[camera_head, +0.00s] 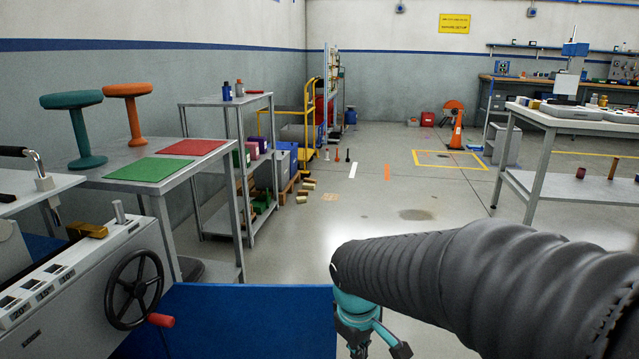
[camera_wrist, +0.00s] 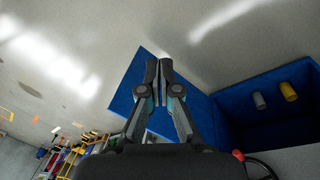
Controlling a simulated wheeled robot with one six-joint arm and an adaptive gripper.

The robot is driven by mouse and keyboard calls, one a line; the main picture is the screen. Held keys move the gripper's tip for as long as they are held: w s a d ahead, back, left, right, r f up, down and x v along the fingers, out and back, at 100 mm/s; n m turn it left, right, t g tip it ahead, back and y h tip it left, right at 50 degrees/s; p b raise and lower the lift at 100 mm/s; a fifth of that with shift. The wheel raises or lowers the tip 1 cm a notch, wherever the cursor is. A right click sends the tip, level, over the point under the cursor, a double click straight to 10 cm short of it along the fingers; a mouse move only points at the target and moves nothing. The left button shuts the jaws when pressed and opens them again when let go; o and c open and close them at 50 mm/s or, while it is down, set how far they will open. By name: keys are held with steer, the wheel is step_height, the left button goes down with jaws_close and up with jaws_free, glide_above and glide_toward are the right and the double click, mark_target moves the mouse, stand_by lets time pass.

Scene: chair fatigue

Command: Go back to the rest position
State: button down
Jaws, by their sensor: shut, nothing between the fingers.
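My gripper (camera_wrist: 159,72) is shut and empty in the wrist view, its two dark fingers together over a blue panel (camera_wrist: 127,73) and the grey floor. In the head view my arm, in a black ribbed sleeve, reaches in from the lower right. Part of the teal and dark wrist end shows below it at the bottom edge, and the fingertips are out of sight there. The blue panel also shows in the head view (camera_head: 240,318), left of my arm. No object touches the fingers in the wrist view.
At left stands a grey machine with a black handwheel (camera_head: 134,289). Behind it, a table (camera_head: 122,156) holds a teal stool (camera_head: 84,130), an orange stool (camera_head: 131,110), a green mat (camera_head: 149,169) and a red mat (camera_head: 192,147). A workbench (camera_head: 575,190) stands right. The middle floor is mostly clear.

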steer(key=s+d+r+m+t, duration=0.2)
steer(key=s+d+r+m, duration=0.2)
steer(key=s, duration=0.3)
steer(key=s+d+r+m+t+y, duration=0.1)
steer(key=s+d+r+m, duration=0.3)
steer(key=s, duration=0.3)
steer(key=shift+s+d+r+t, duration=0.2)
steer(key=shift+r+t, duration=0.1)
steer(key=shift+t, duration=0.1)
